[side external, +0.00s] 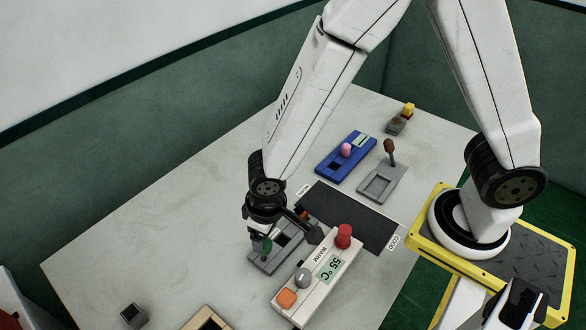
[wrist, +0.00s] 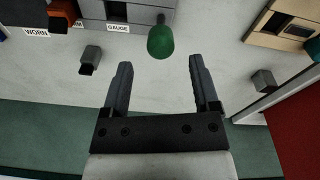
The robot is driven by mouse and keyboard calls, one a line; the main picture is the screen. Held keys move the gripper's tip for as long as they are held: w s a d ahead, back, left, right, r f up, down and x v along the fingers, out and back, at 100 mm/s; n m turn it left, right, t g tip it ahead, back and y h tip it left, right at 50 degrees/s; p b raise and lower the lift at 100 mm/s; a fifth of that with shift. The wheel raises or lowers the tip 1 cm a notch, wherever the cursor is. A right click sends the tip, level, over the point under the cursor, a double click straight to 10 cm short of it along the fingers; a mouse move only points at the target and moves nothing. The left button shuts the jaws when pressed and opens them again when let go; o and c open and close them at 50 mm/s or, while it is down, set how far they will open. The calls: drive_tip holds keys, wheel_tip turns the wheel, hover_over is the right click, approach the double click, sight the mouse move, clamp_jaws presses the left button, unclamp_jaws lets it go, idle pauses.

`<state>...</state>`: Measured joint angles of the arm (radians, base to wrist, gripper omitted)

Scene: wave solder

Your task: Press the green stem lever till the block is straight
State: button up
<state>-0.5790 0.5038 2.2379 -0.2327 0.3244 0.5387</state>
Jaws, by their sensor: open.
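The green stem lever (side external: 266,245) stands on a grey fixture (side external: 262,262) with a dark slot, directly below my wrist in the side view. My gripper (side external: 290,238) is over this fixture and hides part of it. In the wrist view my gripper (wrist: 162,72) is open with nothing between its fingers. The green lever knob (wrist: 160,42) shows just beyond the fingertips, roughly centred between them. The block tied to the lever is not clear, and its tilt cannot be told.
A white panel (side external: 318,292) with red, grey and orange knobs stands close beside the fixture. A black mat (side external: 350,215), a blue fixture (side external: 335,165) and another grey lever fixture (side external: 380,185) lie behind. A small dark block (side external: 133,315) sits front left.

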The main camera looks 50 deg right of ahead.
drive_tip(key=shift+r, duration=0.25)
drive_tip(key=shift+w, duration=0.1)
drive_tip(key=c, duration=0.7)
drive_tip(key=shift+w+a+r, duration=0.1)
drive_tip(key=shift+w+r, duration=0.1)
drive_tip(key=shift+w, duration=0.1)
drive_tip(key=c, duration=0.3)
drive_tip(key=shift+g+h, duration=0.3)
drive_tip(key=shift+g, duration=0.6)
drive_tip(key=w+r, duration=0.2)
drive_tip(key=w+a+r, duration=0.1)
drive_tip(key=w+r, duration=0.1)
drive_tip(key=w+a+r, duration=0.1)
drive_tip(key=w+r, duration=0.1)
drive_tip(key=w, duration=0.1)
drive_tip(key=shift+a, duration=0.1)
clamp_jaws()
drive_tip(key=shift+w+r, duration=0.2)
drive_tip(key=shift+r, duration=0.1)
